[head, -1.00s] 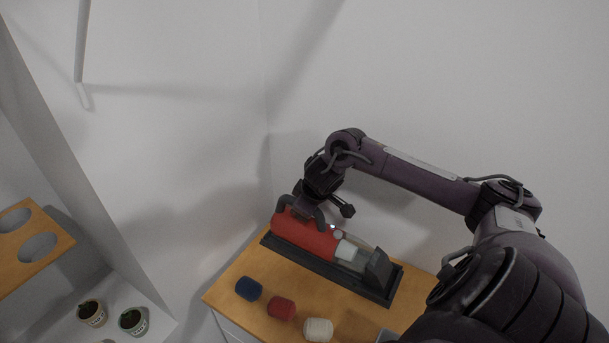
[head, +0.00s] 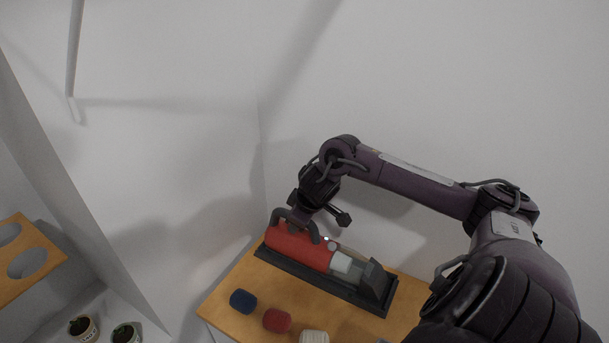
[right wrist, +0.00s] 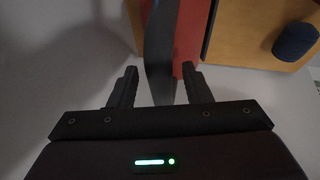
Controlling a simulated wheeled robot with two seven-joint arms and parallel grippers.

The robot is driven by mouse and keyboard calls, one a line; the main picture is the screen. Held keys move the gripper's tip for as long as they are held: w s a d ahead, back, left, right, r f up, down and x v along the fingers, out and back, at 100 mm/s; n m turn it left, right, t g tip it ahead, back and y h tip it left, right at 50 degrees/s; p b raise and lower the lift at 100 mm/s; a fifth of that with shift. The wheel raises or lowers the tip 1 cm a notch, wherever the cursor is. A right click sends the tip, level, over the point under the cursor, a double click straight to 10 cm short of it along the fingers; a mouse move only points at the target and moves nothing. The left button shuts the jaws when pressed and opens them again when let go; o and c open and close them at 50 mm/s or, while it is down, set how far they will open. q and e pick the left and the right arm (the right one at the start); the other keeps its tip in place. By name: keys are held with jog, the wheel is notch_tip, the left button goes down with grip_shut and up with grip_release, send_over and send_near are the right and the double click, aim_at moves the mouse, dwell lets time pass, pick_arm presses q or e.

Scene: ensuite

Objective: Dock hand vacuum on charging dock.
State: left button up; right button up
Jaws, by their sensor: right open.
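The hand vacuum (head: 297,246), with a red body, dark handle and clear nozzle, lies lengthwise on the black charging dock (head: 322,284). Its nozzle end is against the dock's raised block at the right. Whether it is fully seated I cannot tell. My right gripper (head: 305,217) is at the handle, above the red body. In the right wrist view the gripper (right wrist: 160,88) is open, with the dark handle (right wrist: 158,50) between its fingers and a gap on each side. My left gripper is not in view.
The dock stands on a wooden cabinet top (head: 238,284) near the wall corner. Blue (head: 242,301), red (head: 277,320) and white (head: 314,337) small items lie in front of it. Potted plants (head: 127,334) and a wooden shelf with holes (head: 35,250) are at the left.

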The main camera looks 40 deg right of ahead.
jog(key=b+v, duration=0.1)
jog(key=v, duration=0.9)
jog(key=shift+s+r, duration=0.15)
jog(key=shift+a, duration=0.1)
